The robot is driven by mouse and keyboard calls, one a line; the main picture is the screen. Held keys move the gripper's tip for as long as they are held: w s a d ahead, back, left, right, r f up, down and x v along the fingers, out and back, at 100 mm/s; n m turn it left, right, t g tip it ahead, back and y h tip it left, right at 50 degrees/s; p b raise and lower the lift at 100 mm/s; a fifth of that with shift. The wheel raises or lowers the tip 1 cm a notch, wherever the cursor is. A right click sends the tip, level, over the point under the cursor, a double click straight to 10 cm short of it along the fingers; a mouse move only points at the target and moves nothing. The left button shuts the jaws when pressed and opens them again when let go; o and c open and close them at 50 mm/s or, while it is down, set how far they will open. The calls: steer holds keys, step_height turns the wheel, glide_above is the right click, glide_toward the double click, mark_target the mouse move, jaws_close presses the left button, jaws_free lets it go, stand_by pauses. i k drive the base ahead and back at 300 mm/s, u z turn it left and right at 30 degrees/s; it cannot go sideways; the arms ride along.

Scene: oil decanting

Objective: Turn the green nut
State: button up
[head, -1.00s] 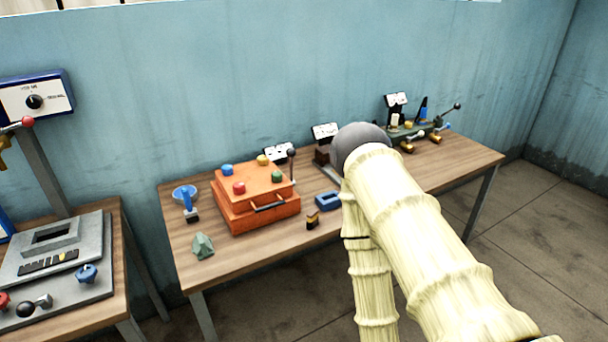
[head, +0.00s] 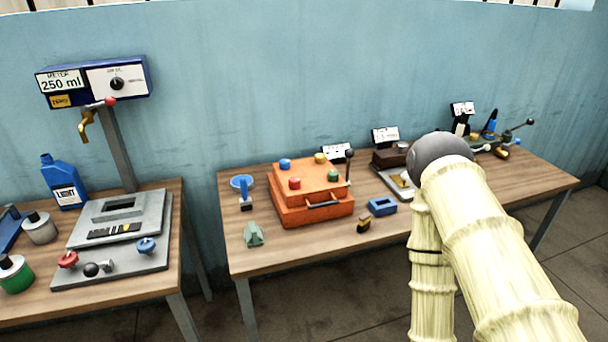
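The green nut (head: 333,175) sits on top of the orange box (head: 313,213), at its front right, on the middle table. A red nut (head: 295,183), a blue nut (head: 285,164) and a yellow nut (head: 320,158) sit on the same lid. A black-knobbed lever (head: 349,165) stands at the box's right edge. My arm, in a cream sleeve with a grey rounded joint, fills the lower right and stays apart from the box in the picture. My gripper is not in view.
A blue block (head: 382,206), a small brown-and-black piece (head: 363,225) and a green faceted piece (head: 253,235) lie near the box. The left table holds a grey machine (head: 140,250), a blue bottle (head: 64,185) and cans. A gap separates the tables.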

mark_target(333, 176)
steer(key=u, duration=2.95)
steer(key=k, duration=1.9)
steer(key=z, duration=1.75)
steer(key=i, duration=0.5)
steer(key=z, duration=0.1)
